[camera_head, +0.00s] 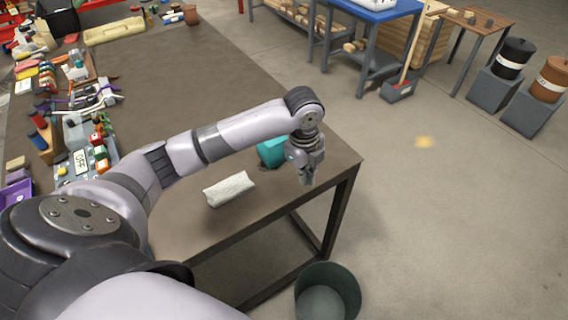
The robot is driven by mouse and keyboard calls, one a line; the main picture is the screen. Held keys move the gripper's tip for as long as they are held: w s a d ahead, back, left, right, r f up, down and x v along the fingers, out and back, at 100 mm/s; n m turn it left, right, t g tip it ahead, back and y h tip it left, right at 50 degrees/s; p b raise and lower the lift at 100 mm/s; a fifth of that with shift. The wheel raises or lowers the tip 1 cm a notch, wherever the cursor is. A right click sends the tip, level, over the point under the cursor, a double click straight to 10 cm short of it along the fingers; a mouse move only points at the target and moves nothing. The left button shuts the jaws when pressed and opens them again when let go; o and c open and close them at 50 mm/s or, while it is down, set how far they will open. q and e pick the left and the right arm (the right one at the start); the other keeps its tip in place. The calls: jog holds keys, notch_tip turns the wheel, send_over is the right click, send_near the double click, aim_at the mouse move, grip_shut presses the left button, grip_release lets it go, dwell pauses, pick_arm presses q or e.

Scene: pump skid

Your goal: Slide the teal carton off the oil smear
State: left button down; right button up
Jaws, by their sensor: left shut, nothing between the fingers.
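The teal carton (270,152) sits on the brown table near its right end. It is partly hidden behind my left arm and gripper. My left gripper (308,181) points down just to the right of the carton, near the table's right edge. Its fingers are together with nothing between them. I cannot tell whether it touches the carton. No oil smear is clearly visible on the table; it may be hidden by the carton or my arm. My right gripper is not in view.
A whitish cloth-like bundle (229,189) lies on the brown table (190,232) in front of the carton. A dark green bin (328,292) stands on the floor below the table's corner. Many tools and parts crowd the table's left side. The table's middle beyond my arm is clear.

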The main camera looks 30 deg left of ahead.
aim_at(284, 172)
pick_arm(q)
jog(key=w+a+r+m, duration=0.1)
jog(key=a+r+m, duration=0.1)
jog(key=a+r, duration=0.35)
jog(key=shift+g+y, duration=0.3)
jog(key=f, duration=0.6)
jog(key=f+p, duration=0.1)
jog(key=f, duration=0.2)
jog(key=shift+d, duration=0.35)
jog(key=a, duration=0.1)
jog(key=w+a, duration=0.1)
jog(key=shift+w+a+f+p, duration=0.2)
jog(key=shift+a+p, duration=0.2)
jog(key=shift+w+a+f, duration=0.1)
jog(key=shift+w+a, duration=0.05)
jog(key=shift+a, duration=0.3)
